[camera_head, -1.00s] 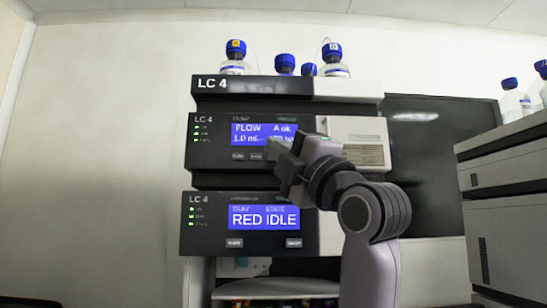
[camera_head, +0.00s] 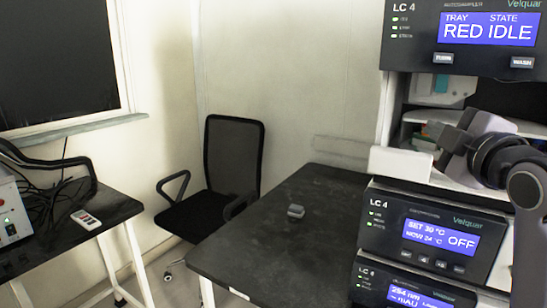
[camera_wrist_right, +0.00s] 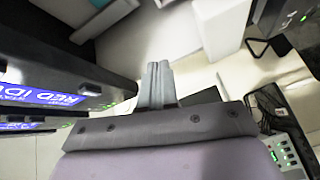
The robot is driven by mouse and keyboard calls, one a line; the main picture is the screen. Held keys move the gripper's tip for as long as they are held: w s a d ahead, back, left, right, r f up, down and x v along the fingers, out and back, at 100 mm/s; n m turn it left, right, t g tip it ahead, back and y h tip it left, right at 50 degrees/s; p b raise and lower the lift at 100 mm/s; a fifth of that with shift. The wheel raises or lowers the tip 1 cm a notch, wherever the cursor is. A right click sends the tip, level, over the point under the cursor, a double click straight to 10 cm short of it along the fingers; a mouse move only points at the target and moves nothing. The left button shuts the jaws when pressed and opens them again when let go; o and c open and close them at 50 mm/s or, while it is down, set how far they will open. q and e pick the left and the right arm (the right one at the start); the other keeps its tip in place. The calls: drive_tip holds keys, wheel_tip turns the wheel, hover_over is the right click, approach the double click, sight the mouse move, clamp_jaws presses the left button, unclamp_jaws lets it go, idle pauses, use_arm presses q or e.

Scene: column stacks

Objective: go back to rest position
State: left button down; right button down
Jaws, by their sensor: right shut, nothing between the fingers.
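My right gripper (camera_head: 452,140) is at the right of the head view, in front of the instrument stack, just below the module whose screen (camera_head: 490,28) reads "RED IDLE". In the right wrist view its fingers (camera_wrist_right: 158,84) are together with nothing between them. The stack's front panel also shows at the left of that view, with its blue screen (camera_wrist_right: 45,96). My left gripper is not in view.
A lower LC 4 module (camera_head: 418,232) reads "SET 30 °C" and "OFF". A black bench (camera_head: 290,240) carries a small grey object (camera_head: 295,211). A black office chair (camera_head: 233,165) stands behind it. A side table (camera_head: 60,232) at left holds a handheld device (camera_head: 86,219).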

drive_tip(key=s+a+f+m+g, duration=0.1)
drive_tip(key=s+f+m+g, duration=0.25)
drive_tip(key=f, duration=1.05)
drive_tip(key=s+a+f+m+g, duration=0.1)
drive_tip(key=s+f+m+g, duration=0.2)
drive_tip(key=f, duration=1)
drive_tip(key=s+a+f+m+g, duration=0.1)
drive_tip(key=s+f+m+g, duration=0.25)
drive_tip(key=s+f, duration=0.75)
drive_tip(key=s+a+f+m+g, duration=0.1)
drive_tip(key=s+f+m+g, duration=0.35)
drive_tip(key=s, duration=0.95)
drive_tip(key=w+a+f+n+t+y, duration=0.1)
drive_tip(key=w+a+f+n+t, duration=0.1)
drive_tip(key=w+f+t, duration=0.4)
drive_tip(key=shift+w+a+f+t+y, duration=0.2)
drive_tip(key=shift+w+f+t+y, duration=0.15)
drive_tip(key=shift+f, duration=2.35)
